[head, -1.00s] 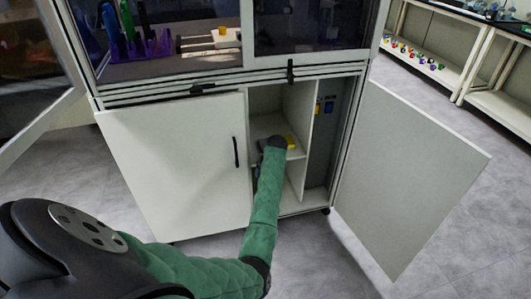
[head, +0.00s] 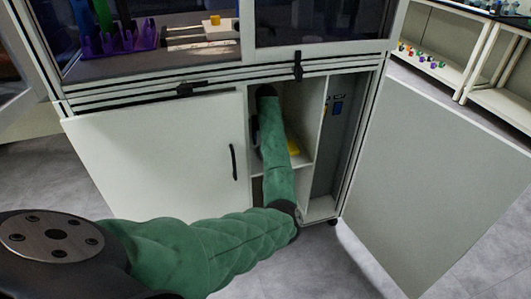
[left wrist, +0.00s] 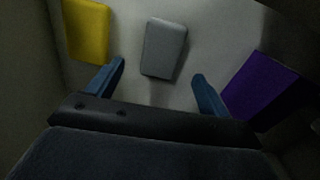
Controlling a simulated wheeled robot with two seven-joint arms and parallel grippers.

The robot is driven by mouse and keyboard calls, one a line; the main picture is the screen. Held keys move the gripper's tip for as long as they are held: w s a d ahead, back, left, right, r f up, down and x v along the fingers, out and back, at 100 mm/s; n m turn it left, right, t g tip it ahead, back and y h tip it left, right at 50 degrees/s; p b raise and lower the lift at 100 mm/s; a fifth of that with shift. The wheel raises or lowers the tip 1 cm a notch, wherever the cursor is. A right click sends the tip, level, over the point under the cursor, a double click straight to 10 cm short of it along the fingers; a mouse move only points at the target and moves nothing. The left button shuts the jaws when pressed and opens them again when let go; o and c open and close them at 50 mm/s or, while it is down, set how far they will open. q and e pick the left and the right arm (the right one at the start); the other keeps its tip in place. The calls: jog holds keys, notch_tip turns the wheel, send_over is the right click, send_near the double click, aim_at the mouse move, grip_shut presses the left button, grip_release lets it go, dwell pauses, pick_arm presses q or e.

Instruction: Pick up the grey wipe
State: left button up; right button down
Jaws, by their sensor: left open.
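The grey wipe (left wrist: 164,47) lies flat on a pale shelf in the left wrist view, between a yellow wipe and a purple one. My left gripper (left wrist: 157,82) is open and empty. Its two blue fingers point toward the grey wipe, which sits just beyond the fingertips and roughly between their lines. In the head view my left arm reaches into the open cabinet, and the gripper and grey wipe are hidden there. My right gripper is in neither view.
The yellow wipe (left wrist: 88,32) lies left of the grey one and the purple wipe (left wrist: 258,88) right. The cabinet has a closed left door (head: 165,150), an open right door (head: 440,180) and an upright divider (head: 313,110) right of my arm.

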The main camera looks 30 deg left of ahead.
pick_arm(q)
jog(key=shift+s+d+f+b, duration=0.1)
jog(key=shift+f+b, duration=0.1)
jog(key=shift+f, duration=1.25)
jog(key=shift+s+d+f+b, duration=0.1)
jog(key=shift+f+b, duration=0.05)
jog(key=shift+f, duration=1.3)
jog(key=c, duration=1.1)
